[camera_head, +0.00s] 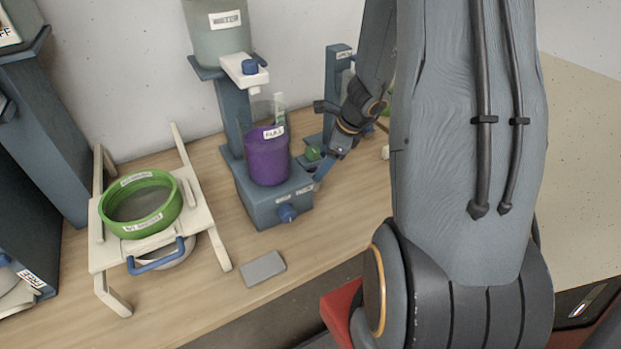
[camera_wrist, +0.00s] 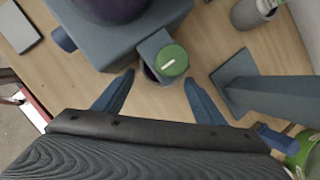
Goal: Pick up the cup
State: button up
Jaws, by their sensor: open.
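My gripper (camera_wrist: 159,80) is open and empty, its two blue fingers spread on either side of a small block with a green-topped knob (camera_wrist: 173,60). In the head view, my gripper (camera_head: 322,172) is low at the right side of a blue stand. A clear vessel with purple contents and a label (camera_head: 267,158) stands upright on that stand, left of my gripper and apart from it. Its purple underside (camera_wrist: 112,6) shows at the top of the wrist view. A grey cup-like thing (camera_wrist: 250,13) is at the wrist view's top right. I cannot tell which is the cup.
A water tank (camera_head: 217,35) with a tap is above the purple vessel. A green ring sieve (camera_head: 141,204) rests on a white frame at left. A grey slab (camera_head: 263,269) lies in front of the stand (camera_head: 284,190). A blue post (camera_wrist: 270,97) stands right of my gripper.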

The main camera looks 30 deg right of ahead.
jog(key=b+x, duration=0.3)
jog(key=x, duration=0.2)
jog(key=shift+w+d+b, duration=0.1)
jog(key=shift+b, duration=0.2)
jog(key=shift+r, duration=0.1)
jog(key=c, duration=0.9)
jog(key=shift+r, duration=0.1)
